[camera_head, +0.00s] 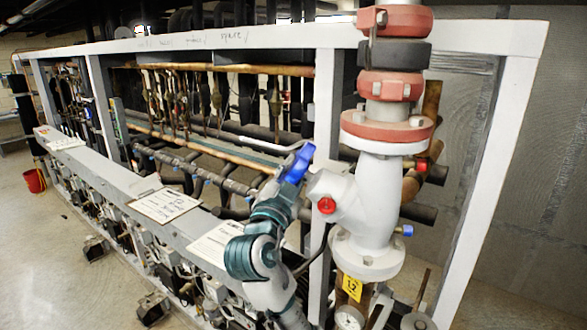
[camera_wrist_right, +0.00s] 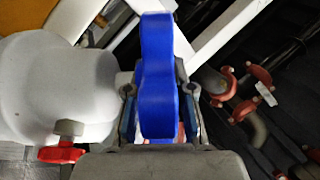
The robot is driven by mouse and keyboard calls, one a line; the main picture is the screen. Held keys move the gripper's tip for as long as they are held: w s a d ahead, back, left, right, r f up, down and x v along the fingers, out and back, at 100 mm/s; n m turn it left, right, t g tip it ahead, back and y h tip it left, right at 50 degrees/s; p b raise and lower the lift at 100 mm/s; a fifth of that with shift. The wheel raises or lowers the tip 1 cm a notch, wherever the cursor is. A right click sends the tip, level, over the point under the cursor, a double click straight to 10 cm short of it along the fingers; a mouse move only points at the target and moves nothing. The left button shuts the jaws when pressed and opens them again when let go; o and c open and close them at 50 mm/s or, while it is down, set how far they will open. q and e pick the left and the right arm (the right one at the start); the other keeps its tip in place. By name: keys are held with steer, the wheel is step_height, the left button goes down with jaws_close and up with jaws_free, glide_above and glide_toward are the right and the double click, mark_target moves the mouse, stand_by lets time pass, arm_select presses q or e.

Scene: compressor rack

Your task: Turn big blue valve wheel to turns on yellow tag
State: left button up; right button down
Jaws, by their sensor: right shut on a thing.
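The big blue valve wheel (camera_head: 298,164) is on the left side of a grey valve body (camera_head: 375,205) in the head view, seen nearly edge-on. It also fills the middle of the right wrist view (camera_wrist_right: 157,65). My right gripper (camera_head: 288,182) reaches up from below and is shut on the wheel, one finger on each side of its rim. The wheel's hub and stem are mostly hidden. The yellow tag (camera_head: 352,288) hangs below the valve's lower flange; its mark looks like "12" but is small. My left gripper is not in view.
A small red knob (camera_head: 327,205) and a small blue one (camera_head: 404,230) sit on the valve body. A white rack post (camera_head: 325,130) stands just behind the wheel. Paper sheets (camera_head: 166,205) lie on the rack's ledge. A red bucket (camera_head: 35,181) stands on the floor.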

steer(key=n+g+y+p, duration=0.1)
steer(key=y, duration=0.1)
steer(key=n+y+p, duration=0.1)
steer(key=y+p, duration=0.1)
steer(key=shift+s+r+g+p, duration=0.1)
steer(key=shift+r+g+p, duration=0.2)
steer(key=shift+r+g, duration=0.1)
steer(key=shift+n+g+y+p, duration=0.6)
steer(key=shift+g+y, duration=0.1)
steer(key=shift+y, duration=0.2)
steer(key=shift+f+n+g+y, duration=0.1)
steer(key=shift+n+g+y, duration=0.3)
steer(key=shift+g+y, duration=0.3)
steer(key=shift+f+n+g+y, duration=0.1)
steer(key=shift+n+g+y, duration=0.8)
steer(key=shift+g+y, duration=0.85)
steer(key=shift+g+h, duration=0.25)
steer(key=shift+g, duration=0.1)
steer(key=c, duration=1.3)
jaws_free()
steer(key=shift+c, duration=0.2)
steer(key=shift+o, duration=0.3)
steer(key=shift+w+f, duration=0.1)
steer(key=shift+w, duration=0.1)
